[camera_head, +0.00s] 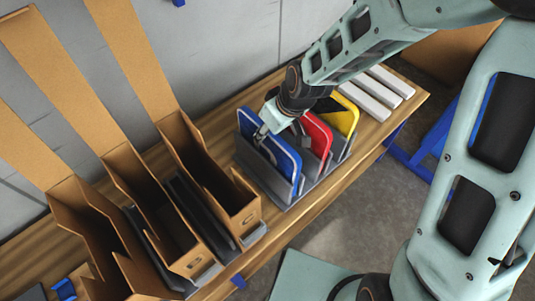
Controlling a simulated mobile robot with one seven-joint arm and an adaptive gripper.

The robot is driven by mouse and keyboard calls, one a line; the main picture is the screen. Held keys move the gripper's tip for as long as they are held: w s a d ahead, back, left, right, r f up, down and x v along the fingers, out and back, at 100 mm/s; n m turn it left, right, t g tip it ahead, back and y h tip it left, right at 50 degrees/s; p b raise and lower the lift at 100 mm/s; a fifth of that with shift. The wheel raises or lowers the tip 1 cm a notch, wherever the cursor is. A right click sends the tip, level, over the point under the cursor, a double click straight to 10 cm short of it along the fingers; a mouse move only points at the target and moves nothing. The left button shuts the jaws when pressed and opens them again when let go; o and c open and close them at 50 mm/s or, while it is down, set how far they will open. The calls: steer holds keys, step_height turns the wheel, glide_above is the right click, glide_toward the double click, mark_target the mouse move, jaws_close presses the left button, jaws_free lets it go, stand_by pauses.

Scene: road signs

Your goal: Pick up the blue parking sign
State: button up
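The blue sign (271,150) stands on edge in a grey rack (284,199), leftmost of three signs there. It is a flat panel with a pale rim; I cannot make out a parking mark on it. My gripper (262,134) is at the upper edge of the blue sign, overlapping it in the picture. Its fingertips are small and partly hidden, so I cannot tell whether they are open or closed on the sign.
A red sign (319,138) and a yellow sign (345,119) stand just right of the blue one. Tall open brown boxes (211,178) stand close on the left. White bars (370,98) lie at the right on the wooden table (310,207). A grey wall (220,50) is behind.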

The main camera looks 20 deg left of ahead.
steer(key=shift+w+a+f, duration=0.1)
steer(key=shift+a+f, duration=0.1)
steer(key=shift+f, duration=0.45)
steer(key=shift+f+b, duration=0.25)
steer(key=shift+b, duration=0.05)
steer(key=shift+c, duration=0.3)
jaws_close()
stand_by(0.4)
